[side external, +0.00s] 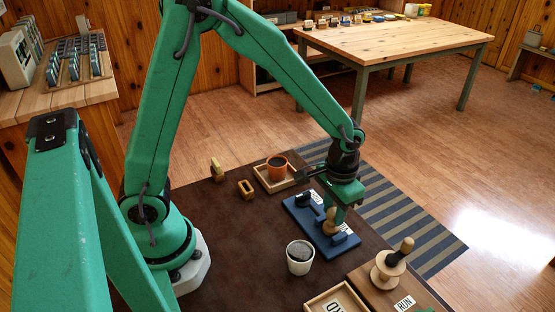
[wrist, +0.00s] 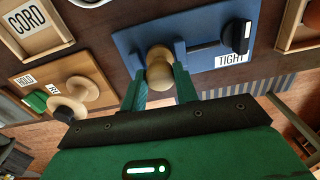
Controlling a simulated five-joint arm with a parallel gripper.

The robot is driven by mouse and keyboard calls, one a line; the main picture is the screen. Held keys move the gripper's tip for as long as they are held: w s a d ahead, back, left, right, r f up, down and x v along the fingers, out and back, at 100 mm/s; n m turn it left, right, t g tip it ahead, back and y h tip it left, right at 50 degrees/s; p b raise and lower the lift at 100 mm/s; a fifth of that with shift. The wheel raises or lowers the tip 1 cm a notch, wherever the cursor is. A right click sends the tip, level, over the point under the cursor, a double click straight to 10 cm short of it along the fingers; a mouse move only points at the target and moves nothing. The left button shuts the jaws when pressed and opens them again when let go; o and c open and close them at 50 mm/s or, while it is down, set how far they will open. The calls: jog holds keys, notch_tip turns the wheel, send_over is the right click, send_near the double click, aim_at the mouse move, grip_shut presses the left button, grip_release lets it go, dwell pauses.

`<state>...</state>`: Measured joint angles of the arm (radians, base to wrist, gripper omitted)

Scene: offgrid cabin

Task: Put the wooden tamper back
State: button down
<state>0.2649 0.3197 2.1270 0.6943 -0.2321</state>
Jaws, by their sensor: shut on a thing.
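The wooden tamper, a pale turned piece with a rounded knob (side external: 329,222), is at the blue board (side external: 302,222). My gripper (side external: 340,212) is above the board and shut on it. In the wrist view the knob (wrist: 159,72) sits between my two green fingers, at the blue board's (wrist: 207,30) near edge. The tamper looks roughly upright. Its lower end is hidden, so I cannot tell whether it touches the board. A black-knobbed lever (wrist: 236,36) and a TIGHT label (wrist: 230,60) are on the same board.
A white cup with dark contents (side external: 300,257) stands in front of the blue board. An orange pot (side external: 277,168) sits in a wooden tray behind it. A wooden board with a spool-like knob (side external: 388,270) is at front right, beside a labelled tray (side external: 335,301).

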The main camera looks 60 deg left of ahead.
jog(key=shift+f, duration=0.2)
dwell(0.6)
jog(key=c, duration=1)
grip_release()
jog(key=shift+r, duration=3.85)
jog(key=shift+r, duration=0.15)
jog(key=shift+s+a+r, duration=0.15)
jog(key=shift+r, duration=0.05)
jog(key=s+a+r+t, duration=0.5)
jog(key=s+a+r, duration=0.4)
jog(key=s+r, duration=0.2)
jog(key=shift+s+a+t, duration=0.25)
jog(key=shift+s+t, duration=0.05)
jog(key=shift+s, duration=0.95)
